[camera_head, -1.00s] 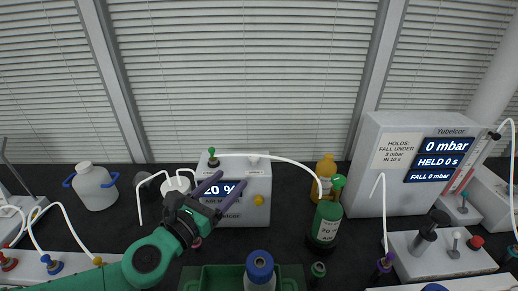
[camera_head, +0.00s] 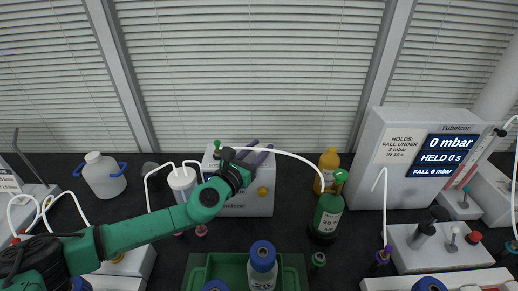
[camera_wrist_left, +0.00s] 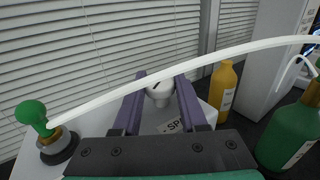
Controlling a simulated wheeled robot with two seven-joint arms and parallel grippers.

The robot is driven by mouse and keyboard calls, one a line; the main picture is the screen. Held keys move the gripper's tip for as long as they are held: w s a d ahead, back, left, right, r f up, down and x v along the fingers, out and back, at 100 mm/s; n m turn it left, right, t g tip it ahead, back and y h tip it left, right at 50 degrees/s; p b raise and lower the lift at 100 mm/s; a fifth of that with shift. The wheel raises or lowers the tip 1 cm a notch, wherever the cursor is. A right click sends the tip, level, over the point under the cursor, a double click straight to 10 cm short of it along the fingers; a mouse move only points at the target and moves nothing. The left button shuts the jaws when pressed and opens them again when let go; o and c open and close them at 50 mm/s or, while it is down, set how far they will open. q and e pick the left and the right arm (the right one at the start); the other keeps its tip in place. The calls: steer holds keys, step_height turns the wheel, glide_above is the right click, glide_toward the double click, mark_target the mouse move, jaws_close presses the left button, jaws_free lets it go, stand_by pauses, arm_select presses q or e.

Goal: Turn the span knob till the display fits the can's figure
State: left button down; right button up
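The span knob (camera_wrist_left: 159,96) is white and round with a dark mark, on top of the white analyser box (camera_head: 250,205). In the left wrist view it shows between the fingers of my left gripper (camera_wrist_left: 159,80). The purple fingers are open, one on each side of it; I cannot tell whether they touch it. In the head view my left gripper (camera_head: 259,150) is over the box's top, and my arm hides the display. A green can (camera_head: 328,215) with a white label stands right of the box; its figure is too small to read surely. My right gripper is not in view.
A white hose (camera_wrist_left: 110,95) arches over the box from a green-topped fitting (camera_wrist_left: 36,120) to the green can. An orange bottle (camera_head: 329,162) stands behind the can. A green tray (camera_head: 232,262) with a blue-capped bottle (camera_head: 262,262) is in front.

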mark_target(259, 148)
arm_select(q)
steer(key=n+t+y+p, duration=0.1)
steer(key=y+p, duration=0.1)
steer(key=p, duration=0.1)
steer(key=r+n+y+p, duration=0.1)
steer(key=n+y+p, duration=0.1)
steer(key=p, duration=0.1)
steer(key=shift+s+d+t, duration=0.1)
steer(key=shift+t, duration=0.3)
steer(key=shift+f+n+y+p, duration=0.3)
steer(key=shift+n+y, duration=0.2)
steer(key=shift+y, duration=0.4)
steer(key=shift+f+n+t+y, duration=0.15)
steer(key=shift+n+t+y, duration=0.15)
steer(key=shift+y, duration=0.1)
steer(key=shift+c, duration=2.4)
jaws_free()
step_height(259, 148, up, 20)
steer(key=b, duration=0.1)
